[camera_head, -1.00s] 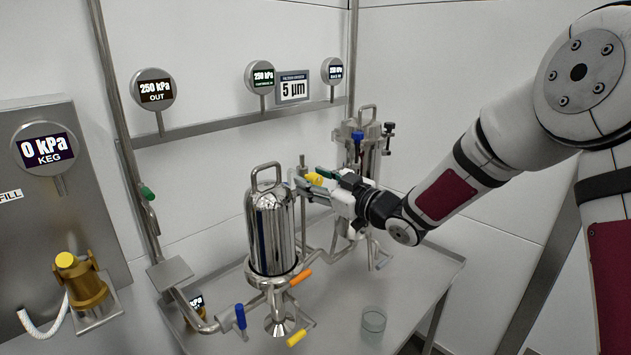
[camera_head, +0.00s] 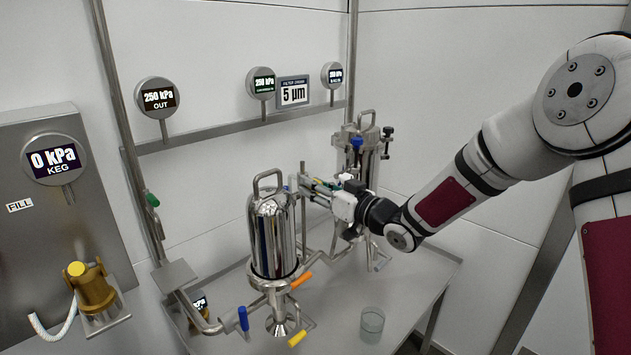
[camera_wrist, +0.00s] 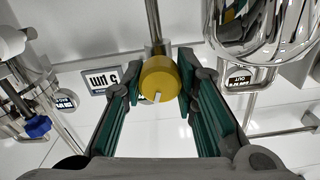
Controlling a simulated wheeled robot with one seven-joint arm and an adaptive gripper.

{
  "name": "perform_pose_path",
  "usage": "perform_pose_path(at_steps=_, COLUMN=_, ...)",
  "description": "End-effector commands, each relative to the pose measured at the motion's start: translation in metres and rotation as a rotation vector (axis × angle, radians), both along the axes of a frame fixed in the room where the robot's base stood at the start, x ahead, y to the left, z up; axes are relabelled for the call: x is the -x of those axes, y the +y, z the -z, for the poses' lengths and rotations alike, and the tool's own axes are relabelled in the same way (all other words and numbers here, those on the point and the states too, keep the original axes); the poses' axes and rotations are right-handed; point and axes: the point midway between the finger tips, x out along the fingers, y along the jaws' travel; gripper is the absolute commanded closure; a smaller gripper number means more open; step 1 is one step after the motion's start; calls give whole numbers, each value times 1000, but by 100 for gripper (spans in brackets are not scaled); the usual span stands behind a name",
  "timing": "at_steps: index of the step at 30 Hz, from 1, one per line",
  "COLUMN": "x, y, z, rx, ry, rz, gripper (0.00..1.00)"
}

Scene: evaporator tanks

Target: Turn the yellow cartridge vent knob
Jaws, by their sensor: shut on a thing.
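The yellow cartridge vent knob (camera_wrist: 158,78) shows in the wrist view at the end of a steel pipe. It is a round knob with a small white pointer mark on its face, aimed down in the picture. My gripper (camera_wrist: 160,84) has one green-padded finger on each side of it, and its fingertips are shut on the knob. In the head view my gripper (camera_head: 308,187) reaches in from the right, just right of the top of the polished filter housing (camera_head: 272,233). The knob is hidden behind the fingers there.
A second steel housing (camera_head: 357,157) with a blue handle stands close behind my gripper. Blue (camera_head: 242,318), orange (camera_head: 302,279) and yellow (camera_head: 297,338) valve handles sit below the near housing. A glass beaker (camera_head: 372,321) stands on the steel table (camera_head: 415,290), with bare tabletop around it.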

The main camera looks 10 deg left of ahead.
Motion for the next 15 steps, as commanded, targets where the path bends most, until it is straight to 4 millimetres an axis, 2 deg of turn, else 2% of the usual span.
perform_pose_path(at_steps=15, x=0, y=-1, z=0, rx=-250, ry=325, rz=1, gripper=100)
